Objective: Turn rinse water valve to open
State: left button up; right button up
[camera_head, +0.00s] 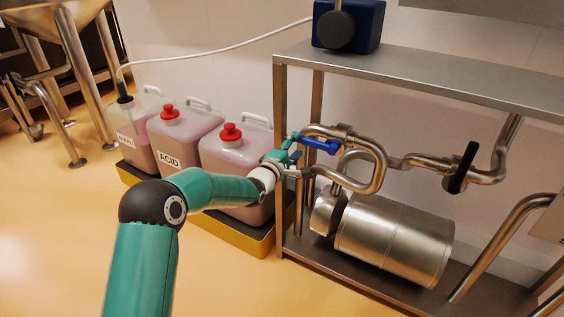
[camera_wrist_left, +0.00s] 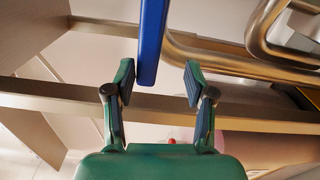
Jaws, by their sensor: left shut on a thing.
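The rinse water valve appears to be the one with the blue lever handle (camera_head: 320,146), on the steel piping at the left end of the rack. The lever points left, towards my left gripper (camera_head: 291,150). In the left wrist view the blue lever (camera_wrist_left: 151,40) runs down from the top edge, and its end lies between the two fingers of my left gripper (camera_wrist_left: 157,84). The valve body is partly hidden by piping. My right gripper is not in view.
A black-handled valve (camera_head: 464,167) sits further right on the pipe. A steel cylinder (camera_head: 395,238) lies below the piping. The steel rack (camera_head: 430,72) carries a blue pump (camera_head: 362,22). Red-capped canisters (camera_head: 236,160) stand left of the rack in a yellow-edged tray (camera_head: 245,243).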

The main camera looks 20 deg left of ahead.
pick_arm(q)
jog(key=s+a, duration=0.1)
jog(key=s, duration=0.8)
jog(key=shift+s+a, duration=0.25)
jog(key=shift+s, duration=0.1)
jog(key=shift+f, duration=0.1)
jog(key=s+d+f+m+g, duration=0.1)
jog(key=s+d+f+g, duration=0.3)
jog(key=f, duration=0.5)
jog(key=s+d+f+m+g+p, duration=0.1)
jog(key=s+d+f+g, duration=0.15)
jog(key=s+f, duration=0.55)
jog(key=s+d+f+m+g, duration=0.1)
jog(key=s+d+f+g, duration=0.25)
jog(key=f, duration=0.65)
jog(key=s+d+f+m+g, duration=0.1)
jog(key=s+f+m+g, duration=0.1)
jog(key=s+m, duration=0.35)
jog(key=s+d+f+m+g+h, duration=0.1)
jog(key=s+f+m+g, duration=0.2)
jog(key=s, duration=0.6)
jog(key=s+d+f+m+g, duration=0.15)
jog(key=s+m, duration=0.25)
jog(key=s, duration=0.4)
notch_tip(320, 180, up, 38)
jog(key=p, duration=3.8)
jog(key=shift+w+a+f+g, duration=0.2)
jog(key=shift+w+a+g, duration=0.05)
jog(key=shift+w+g, duration=0.1)
